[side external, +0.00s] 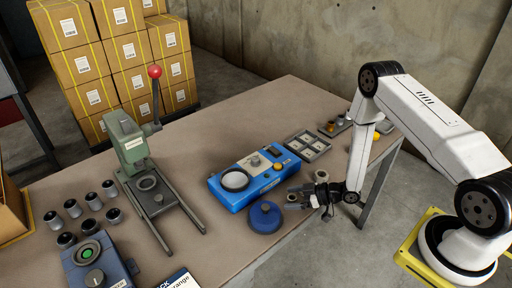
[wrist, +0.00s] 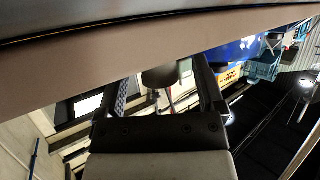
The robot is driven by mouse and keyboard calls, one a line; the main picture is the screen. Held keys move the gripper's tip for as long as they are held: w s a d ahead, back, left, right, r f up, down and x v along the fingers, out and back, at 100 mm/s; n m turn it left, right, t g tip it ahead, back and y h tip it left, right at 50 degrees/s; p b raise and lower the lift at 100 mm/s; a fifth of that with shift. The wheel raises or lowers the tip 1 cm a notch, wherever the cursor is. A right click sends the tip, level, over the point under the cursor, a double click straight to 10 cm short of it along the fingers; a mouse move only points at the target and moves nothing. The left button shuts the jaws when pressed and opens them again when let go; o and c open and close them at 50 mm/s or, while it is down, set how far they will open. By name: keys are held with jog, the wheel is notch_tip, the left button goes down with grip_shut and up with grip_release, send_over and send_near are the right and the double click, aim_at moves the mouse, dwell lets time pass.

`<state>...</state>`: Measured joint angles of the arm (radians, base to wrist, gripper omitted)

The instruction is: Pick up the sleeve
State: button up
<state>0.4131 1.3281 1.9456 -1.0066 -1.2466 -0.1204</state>
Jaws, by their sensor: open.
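My gripper (side external: 312,198) is low at the front right edge of the table, beside the blue device. In the wrist view its two fingers (wrist: 163,88) are spread apart. A short grey-brown cylinder (wrist: 160,76), possibly the sleeve, shows between the fingertips; I cannot tell whether it touches either finger. In the side view a small ring-shaped piece (side external: 321,175) stands just behind my gripper, and I cannot tell if it is the same thing. Several dark cylinders with light tops (side external: 93,200) stand at the left of the table.
A blue device (side external: 225,192) with a round white pad and a blue round lid (side external: 265,217) are left of my gripper. A tray with compartments (side external: 307,146) lies behind. A green press (side external: 130,145) with a red-knobbed lever stands left. The brown table's (side external: 215,120) back middle is clear.

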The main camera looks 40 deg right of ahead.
aim_at(293, 197)
dwell(0.5)
grip_shut()
jog(key=shift+r, duration=0.15)
jog(key=shift+r, duration=4.8)
